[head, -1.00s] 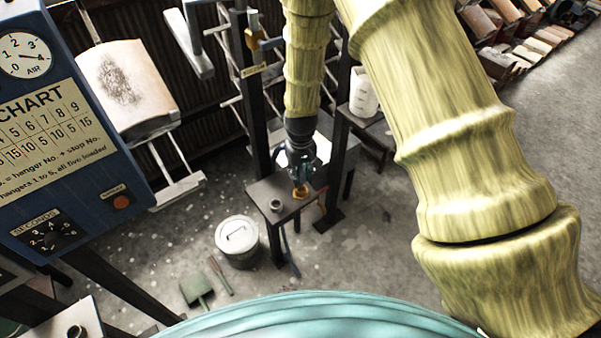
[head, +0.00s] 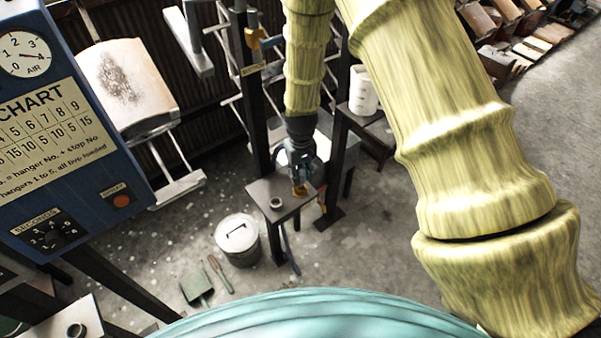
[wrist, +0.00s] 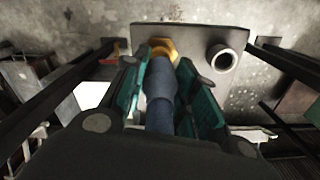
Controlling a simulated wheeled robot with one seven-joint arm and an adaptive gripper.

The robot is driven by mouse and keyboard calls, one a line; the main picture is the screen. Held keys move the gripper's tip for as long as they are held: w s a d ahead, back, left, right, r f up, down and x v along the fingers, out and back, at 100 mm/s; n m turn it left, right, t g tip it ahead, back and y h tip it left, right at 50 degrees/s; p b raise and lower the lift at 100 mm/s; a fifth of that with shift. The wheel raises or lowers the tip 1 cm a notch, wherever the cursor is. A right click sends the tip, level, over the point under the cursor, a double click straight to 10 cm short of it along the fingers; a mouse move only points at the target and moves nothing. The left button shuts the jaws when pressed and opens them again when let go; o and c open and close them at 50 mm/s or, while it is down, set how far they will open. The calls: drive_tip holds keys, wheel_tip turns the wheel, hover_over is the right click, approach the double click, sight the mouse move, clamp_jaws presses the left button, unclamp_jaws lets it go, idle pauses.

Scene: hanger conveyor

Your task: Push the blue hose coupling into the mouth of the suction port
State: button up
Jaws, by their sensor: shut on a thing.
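My gripper (wrist: 163,72) has its teal fingers closed around the blue hose coupling (wrist: 159,85). In the head view my gripper (head: 300,172) is low over a small dark table. The coupling points away from my wrist, toward a brass-yellow collar (wrist: 161,47) at the table's edge. The collar also shows below my fingers in the head view (head: 299,190). I cannot tell whether it belongs to the coupling or to the suction port, or how deep the coupling sits. A separate grey open ring (wrist: 221,57) stands on the table, right of the collar in the wrist view.
The small table (head: 268,190) stands beside dark posts. A lidded metal bin (head: 238,240) stands on the floor to its left. A white container (head: 363,92) is on a stand behind. A blue panel with dials (head: 70,120) fills the left. Open floor lies to the right.

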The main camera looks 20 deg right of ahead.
sight(300, 180)
drive_tip(key=shift+f+b, duration=0.75)
drive_tip(key=shift+f, duration=1)
idle(2.5)
drive_tip(key=o, duration=0.7)
drive_tip(key=o, duration=0.6)
wheel_tip(300, 180, up, 12)
idle(0.4)
idle(0.4)
